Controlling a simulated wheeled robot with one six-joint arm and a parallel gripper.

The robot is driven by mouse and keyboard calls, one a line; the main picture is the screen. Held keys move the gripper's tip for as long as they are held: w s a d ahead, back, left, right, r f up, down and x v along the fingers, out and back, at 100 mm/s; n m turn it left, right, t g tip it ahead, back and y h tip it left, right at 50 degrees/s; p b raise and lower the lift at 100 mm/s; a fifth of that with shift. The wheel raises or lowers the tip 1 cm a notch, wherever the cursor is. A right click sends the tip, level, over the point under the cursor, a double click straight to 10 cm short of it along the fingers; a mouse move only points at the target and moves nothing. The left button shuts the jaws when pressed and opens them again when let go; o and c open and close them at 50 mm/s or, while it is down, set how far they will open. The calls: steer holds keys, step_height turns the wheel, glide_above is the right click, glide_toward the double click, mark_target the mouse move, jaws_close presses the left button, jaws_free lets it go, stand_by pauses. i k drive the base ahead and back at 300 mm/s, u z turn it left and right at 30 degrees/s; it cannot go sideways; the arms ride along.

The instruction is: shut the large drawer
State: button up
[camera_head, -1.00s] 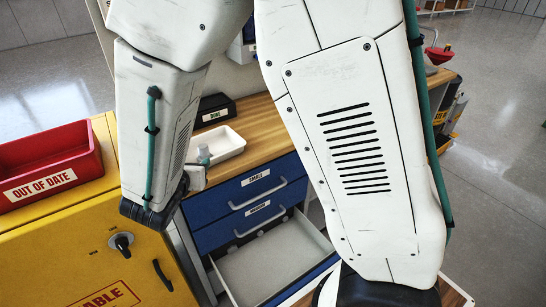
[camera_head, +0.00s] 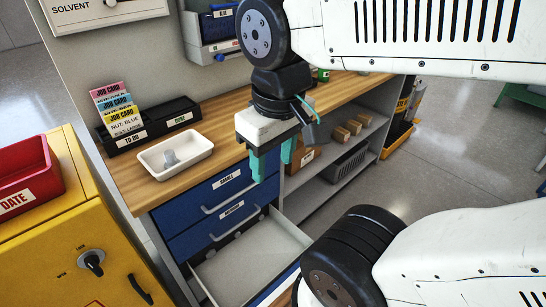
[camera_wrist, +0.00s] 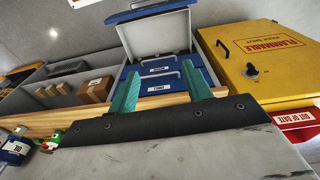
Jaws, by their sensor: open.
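The large drawer (camera_head: 238,268) is the bottom one of the blue drawer unit and is pulled out, its pale inside showing empty. Its blue front is partly hidden behind my arm in the head view. In the wrist view the open drawer (camera_wrist: 158,38) appears upside down beyond my fingers, with its blue front at the top. The drawers marked SMALL (camera_head: 218,197) and MEDIUM (camera_head: 222,232) above it are shut. My gripper (camera_head: 272,166) is open and empty, pointing down near the bench's front edge; its green fingers also show in the wrist view (camera_wrist: 159,72).
A wooden bench top (camera_head: 150,190) holds a white tray (camera_head: 176,156) and a black card holder (camera_head: 150,125). A yellow cabinet (camera_head: 75,235) with a red bin (camera_head: 25,180) stands at left. Shelves with boxes (camera_head: 345,130) are to the right. Open floor lies further right.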

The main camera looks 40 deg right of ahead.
mark_target(243, 273)
steer(key=z, duration=1.25)
steer(key=k, duration=1.15)
steer(key=u, duration=0.6)
